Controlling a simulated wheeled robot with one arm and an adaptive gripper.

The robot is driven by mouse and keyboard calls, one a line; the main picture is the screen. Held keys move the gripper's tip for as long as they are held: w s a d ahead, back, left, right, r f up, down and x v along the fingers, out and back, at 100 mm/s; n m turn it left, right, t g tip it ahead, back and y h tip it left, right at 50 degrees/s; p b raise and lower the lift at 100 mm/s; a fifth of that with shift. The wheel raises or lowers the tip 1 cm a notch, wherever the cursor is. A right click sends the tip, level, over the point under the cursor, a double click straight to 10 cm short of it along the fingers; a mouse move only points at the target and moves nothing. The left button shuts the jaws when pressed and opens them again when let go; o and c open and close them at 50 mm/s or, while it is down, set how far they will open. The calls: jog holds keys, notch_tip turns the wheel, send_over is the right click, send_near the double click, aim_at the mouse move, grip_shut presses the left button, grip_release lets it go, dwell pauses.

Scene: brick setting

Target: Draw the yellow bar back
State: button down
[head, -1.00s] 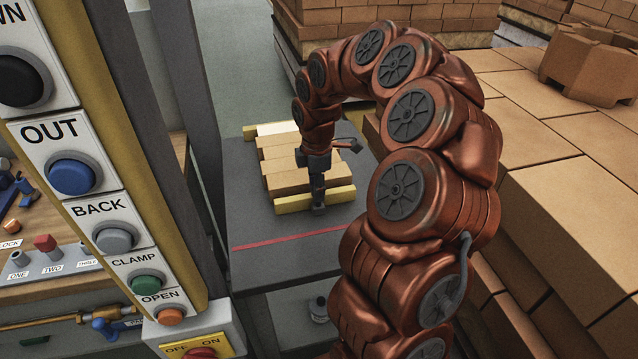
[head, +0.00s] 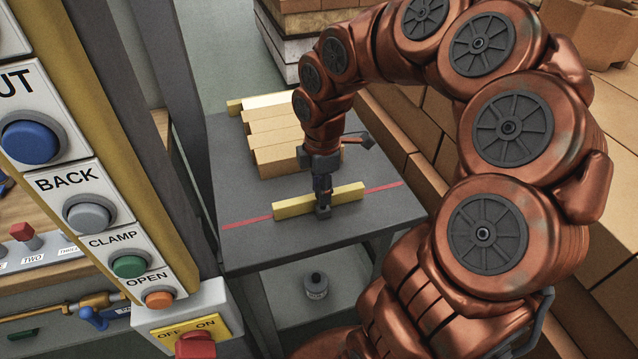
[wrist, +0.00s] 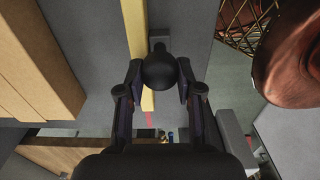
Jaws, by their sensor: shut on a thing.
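The yellow bar (head: 293,208) lies on the grey table, over the red line (head: 245,223), which shows beyond both its ends. It is apart from the row of bricks (head: 275,138) behind it. My gripper (head: 323,207) is low at the middle of the bar. In the wrist view, my gripper (wrist: 159,75) is shut on a round black knob (wrist: 160,73) beside the yellow bar (wrist: 136,32). How the knob joins the bar is hidden by the knob and fingers.
The grey table (head: 262,258) has bare room between bricks and bar, and a front edge close before the bar. A button panel (head: 85,215) stands at the left. Stacked bricks (head: 400,135) are at the right. A small dark bottle (head: 316,286) sits on the lower shelf.

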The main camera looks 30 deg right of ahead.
jog(key=c, duration=0.7)
grip_release()
jog(key=shift+c, duration=0.2)
notch_tip(320, 180, up, 12)
jog(key=shift+s, duration=0.1)
dwell(0.4)
